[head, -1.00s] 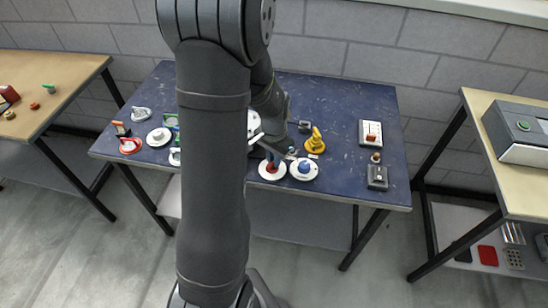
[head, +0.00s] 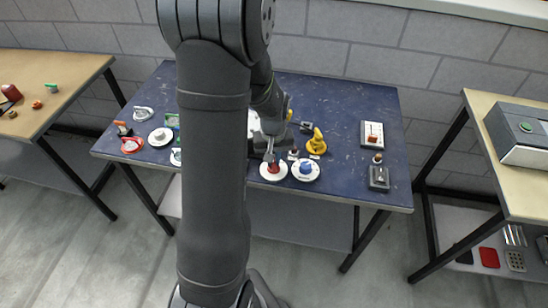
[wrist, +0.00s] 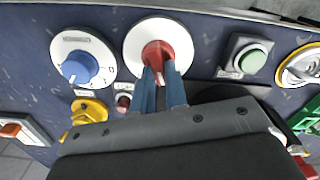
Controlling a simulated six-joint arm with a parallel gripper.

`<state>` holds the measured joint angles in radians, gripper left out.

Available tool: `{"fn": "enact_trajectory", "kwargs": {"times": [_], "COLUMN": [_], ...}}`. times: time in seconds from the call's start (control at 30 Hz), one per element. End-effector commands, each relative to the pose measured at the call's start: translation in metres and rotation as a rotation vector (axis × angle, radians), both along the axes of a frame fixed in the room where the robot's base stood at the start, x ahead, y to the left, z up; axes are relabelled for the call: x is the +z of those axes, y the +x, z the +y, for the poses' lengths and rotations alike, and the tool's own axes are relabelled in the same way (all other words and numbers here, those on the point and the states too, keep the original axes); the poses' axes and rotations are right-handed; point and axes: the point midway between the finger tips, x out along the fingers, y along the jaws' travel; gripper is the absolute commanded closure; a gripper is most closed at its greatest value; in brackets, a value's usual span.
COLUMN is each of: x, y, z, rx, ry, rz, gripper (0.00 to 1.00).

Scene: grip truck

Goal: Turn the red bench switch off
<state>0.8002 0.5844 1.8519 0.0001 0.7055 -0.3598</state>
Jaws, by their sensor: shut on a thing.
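The red switch is a rotary knob (wrist: 155,51) on a round white dial plate (wrist: 134,40) in the wrist view. My gripper (wrist: 164,75) is shut on the red knob, with a blue-grey finger on each side of it. In the head view the knob (head: 273,167) and its plate (head: 264,174) are near the front edge of the blue bench, and my gripper (head: 269,155) reaches down onto the knob from above. The fingers hide part of the knob, and I cannot read its marks.
A blue knob on a white plate (wrist: 80,67) stands close beside the red one. A green button (wrist: 252,60), a small red button (wrist: 123,101) and a yellow handle (wrist: 90,110) are nearby. The bench's (head: 345,105) back middle is mostly clear.

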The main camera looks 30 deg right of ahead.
Motion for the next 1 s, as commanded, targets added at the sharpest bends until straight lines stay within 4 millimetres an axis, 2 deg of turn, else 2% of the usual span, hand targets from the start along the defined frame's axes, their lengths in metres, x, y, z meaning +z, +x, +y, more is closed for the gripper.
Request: {"fn": "enact_trajectory", "kwargs": {"times": [0.4, 0.93, 0.97, 1.0], "x": [0.0005, 0.0005, 0.0005, 0.0005], "y": [0.0004, 0.0006, 0.0006, 0.0006], "z": [0.0011, 0.0012, 0.0012, 0.0012], "rx": [0.174, 0.195, 0.195, 0.195], "ry": [0.0, -0.001, -0.001, -0.001], "rz": [0.0, -0.001, -0.001, -0.001], "gripper": [1.0, 1.0, 0.81, 0.74]}}
